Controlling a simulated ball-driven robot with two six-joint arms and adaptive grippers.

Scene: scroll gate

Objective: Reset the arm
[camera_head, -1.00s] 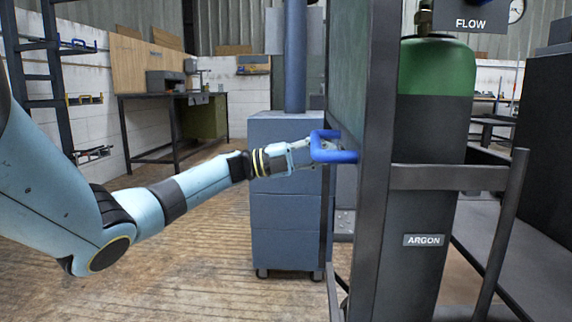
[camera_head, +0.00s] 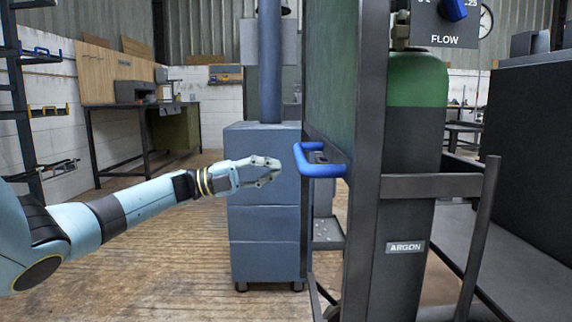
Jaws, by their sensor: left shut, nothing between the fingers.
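My left arm comes in from the left, light blue with dark bands. Its gripper (camera_head: 272,172) is shut and empty, in front of the blue-grey cabinet in the picture. It is apart from the blue handle (camera_head: 320,161), a little to the handle's left. The handle is fixed on the dark frame edge of the green gate panel (camera_head: 331,75). My right arm and gripper do not show.
A dark argon cylinder (camera_head: 412,190) with a green top stands right of the gate, behind a metal rail (camera_head: 433,186). A FLOW box with a blue knob (camera_head: 453,9) is above it. The cabinet (camera_head: 264,226) stands behind my gripper. Wooden floor (camera_head: 150,268) is clear at left.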

